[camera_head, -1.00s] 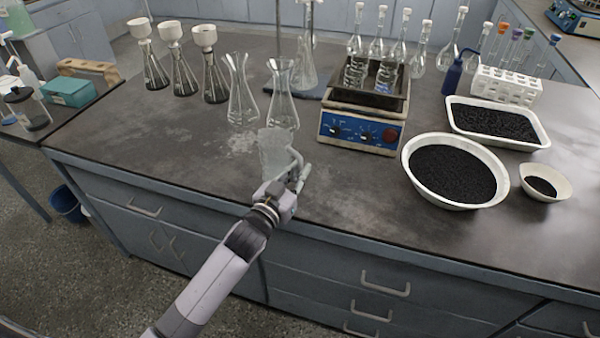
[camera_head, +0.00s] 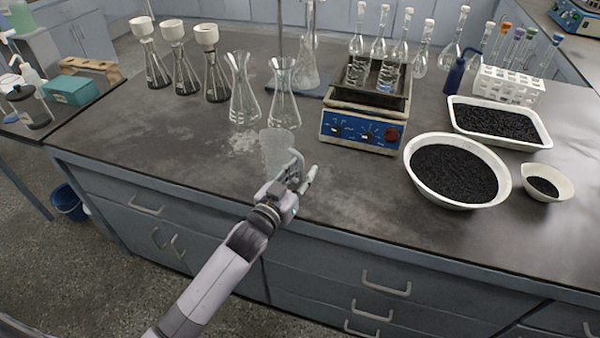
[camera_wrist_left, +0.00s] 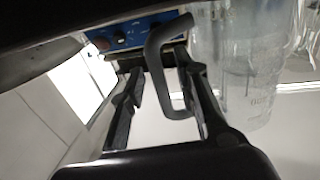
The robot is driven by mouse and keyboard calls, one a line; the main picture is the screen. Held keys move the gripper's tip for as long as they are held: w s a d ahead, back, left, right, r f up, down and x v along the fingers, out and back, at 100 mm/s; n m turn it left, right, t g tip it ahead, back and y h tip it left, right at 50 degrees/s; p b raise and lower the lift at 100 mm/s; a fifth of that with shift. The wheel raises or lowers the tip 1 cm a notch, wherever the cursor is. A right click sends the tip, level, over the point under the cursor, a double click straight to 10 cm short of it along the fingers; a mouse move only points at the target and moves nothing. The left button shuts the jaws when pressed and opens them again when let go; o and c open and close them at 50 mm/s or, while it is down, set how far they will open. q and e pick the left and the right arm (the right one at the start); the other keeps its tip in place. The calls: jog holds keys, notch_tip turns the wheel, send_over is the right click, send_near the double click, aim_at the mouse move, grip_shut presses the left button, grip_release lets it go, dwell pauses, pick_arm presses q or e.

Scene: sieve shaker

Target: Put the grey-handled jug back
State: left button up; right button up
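The clear jug (camera_head: 275,148) stands upright on the bench, in front of two conical flasks. Its grey handle shows in the left wrist view (camera_wrist_left: 155,68), with the jug's clear wall (camera_wrist_left: 235,70) to the right of it. My left gripper (camera_head: 304,169) is at the handle side of the jug. In the left wrist view its two dark fingers (camera_wrist_left: 160,100) are apart, with the handle between them and a gap beside it. The gripper hides the jug's lower part in the head view. My right gripper is not in view.
Two empty conical flasks (camera_head: 283,100) stand just behind the jug. A blue-fronted heater (camera_head: 362,128) is behind right, with a white basin (camera_head: 412,172) of black grains farther right. Flasks with funnels (camera_head: 215,80) stand back left.

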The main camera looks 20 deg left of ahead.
pick_arm(q)
jog(key=shift+r, duration=0.15)
jog(key=v, duration=1.2)
dwell(0.4)
dwell(1.4)
